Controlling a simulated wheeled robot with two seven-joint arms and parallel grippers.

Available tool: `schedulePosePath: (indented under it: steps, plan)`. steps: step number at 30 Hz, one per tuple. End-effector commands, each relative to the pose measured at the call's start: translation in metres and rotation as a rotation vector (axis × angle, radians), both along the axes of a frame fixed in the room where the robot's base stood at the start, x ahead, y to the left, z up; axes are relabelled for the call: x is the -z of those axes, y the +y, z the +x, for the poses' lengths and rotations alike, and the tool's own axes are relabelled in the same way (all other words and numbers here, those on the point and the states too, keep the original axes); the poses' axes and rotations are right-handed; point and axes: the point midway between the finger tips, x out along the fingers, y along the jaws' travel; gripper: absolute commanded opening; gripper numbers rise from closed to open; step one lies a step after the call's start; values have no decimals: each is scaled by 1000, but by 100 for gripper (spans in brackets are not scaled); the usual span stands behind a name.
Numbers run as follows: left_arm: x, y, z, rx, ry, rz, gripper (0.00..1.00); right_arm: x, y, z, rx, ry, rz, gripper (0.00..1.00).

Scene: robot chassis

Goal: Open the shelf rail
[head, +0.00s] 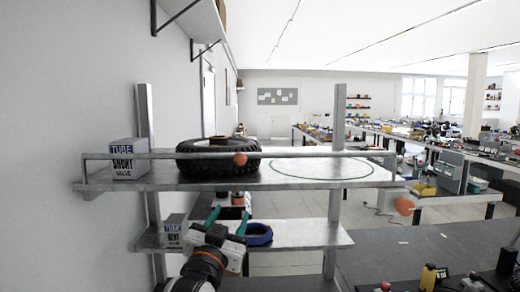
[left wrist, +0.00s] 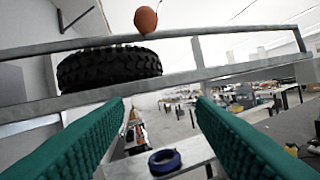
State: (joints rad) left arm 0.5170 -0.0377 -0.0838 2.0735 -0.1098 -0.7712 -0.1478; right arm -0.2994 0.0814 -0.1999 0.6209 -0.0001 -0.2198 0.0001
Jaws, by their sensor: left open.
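The shelf rail (head: 310,153) is a grey metal bar running along the front of the upper shelf (head: 285,183), raised above its edge. It also crosses the top of the left wrist view (left wrist: 180,37). An orange round knob (head: 240,159) sits on the rail near its middle; it shows at the top of the left wrist view (left wrist: 145,19). My left gripper (head: 229,217) is open with green fingers, below the upper shelf and in front of the lower one. In the left wrist view its fingers (left wrist: 160,108) are apart and empty, below the knob. My right gripper is not in view.
A black tyre (head: 218,167) and a tube box (head: 127,160) stand behind the rail. The lower shelf (head: 310,236) holds a blue ring (head: 259,239) and another box (head: 175,231). A dark table (head: 425,250) is at lower right.

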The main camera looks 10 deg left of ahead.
Motion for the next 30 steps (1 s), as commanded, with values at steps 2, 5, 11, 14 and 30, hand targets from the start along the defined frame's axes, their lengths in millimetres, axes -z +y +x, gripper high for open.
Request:
schedulePosePath:
  steps: [2, 5, 11, 14, 30]
  plan:
    - [-42, 4, -20, -9, -76, -6, 51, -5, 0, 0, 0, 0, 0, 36]
    - [-66, 7, -34, -16, -122, -7, 51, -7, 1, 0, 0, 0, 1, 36]
    - [-79, 8, -23, -18, -132, -8, 51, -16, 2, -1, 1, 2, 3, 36]
    - [-87, 8, -6, -17, -131, -8, 51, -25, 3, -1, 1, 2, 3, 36]
    - [-115, 8, 70, -17, -133, -8, 51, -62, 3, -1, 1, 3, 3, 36]
